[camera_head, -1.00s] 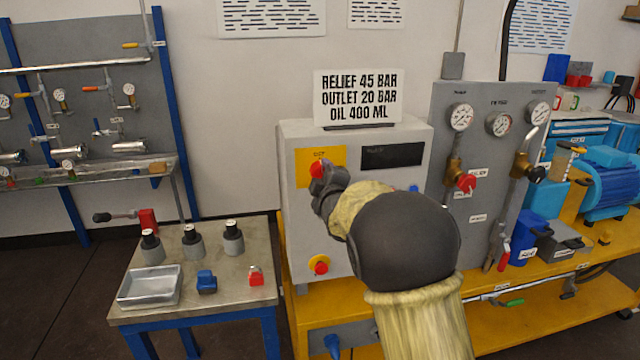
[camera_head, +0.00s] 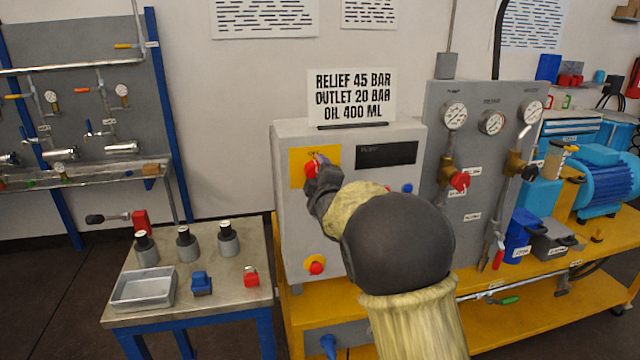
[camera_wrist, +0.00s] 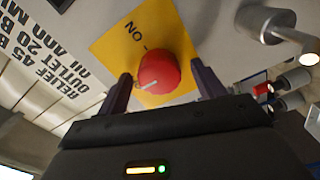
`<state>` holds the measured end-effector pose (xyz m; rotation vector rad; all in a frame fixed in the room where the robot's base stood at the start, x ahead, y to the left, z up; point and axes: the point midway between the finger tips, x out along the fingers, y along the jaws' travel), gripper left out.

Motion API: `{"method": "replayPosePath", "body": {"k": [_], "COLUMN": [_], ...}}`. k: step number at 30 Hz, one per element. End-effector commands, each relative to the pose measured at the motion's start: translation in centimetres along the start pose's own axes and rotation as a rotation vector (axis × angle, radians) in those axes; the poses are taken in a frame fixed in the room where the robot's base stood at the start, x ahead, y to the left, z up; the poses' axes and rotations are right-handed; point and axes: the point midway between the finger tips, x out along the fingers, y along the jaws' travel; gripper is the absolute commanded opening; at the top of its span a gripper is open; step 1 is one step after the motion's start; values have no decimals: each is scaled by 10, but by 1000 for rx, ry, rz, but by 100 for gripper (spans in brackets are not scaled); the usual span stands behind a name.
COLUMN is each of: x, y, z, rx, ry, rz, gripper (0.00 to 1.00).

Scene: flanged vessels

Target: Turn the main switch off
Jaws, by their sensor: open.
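The main switch is a red rotary knob (camera_head: 311,168) on a yellow plate (camera_head: 298,176) on the front of the grey control box (camera_head: 290,225). In the wrist view the red knob (camera_wrist: 158,72) has a pale pointer mark at its lower left, and the yellow plate (camera_wrist: 112,50) reads "ON" above it. My gripper (camera_wrist: 165,88) is open, with one dark finger on each side of the knob. The fingers show gaps to the knob in that view; contact cannot be told. In the head view my gripper (camera_head: 322,180) partly covers the knob and plate.
A dark display (camera_head: 386,153) and blue button (camera_head: 407,188) sit right of the plate. A red button (camera_head: 316,267) on yellow is below. The sign (camera_head: 350,97) stands on top. A gauge panel (camera_head: 480,130) is right, a small table (camera_head: 235,285) left.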

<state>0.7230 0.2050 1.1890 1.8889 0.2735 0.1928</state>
Motion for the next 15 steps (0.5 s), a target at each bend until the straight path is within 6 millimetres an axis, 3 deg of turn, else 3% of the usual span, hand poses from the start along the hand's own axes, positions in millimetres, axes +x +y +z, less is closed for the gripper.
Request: {"method": "replayPosePath", "body": {"k": [5,15], "x": [-12,-66], "y": [-1,-1], "z": [-1,0], "rx": [1,2], "ry": [1,0], "rz": [0,1], "gripper": [68,68]}}
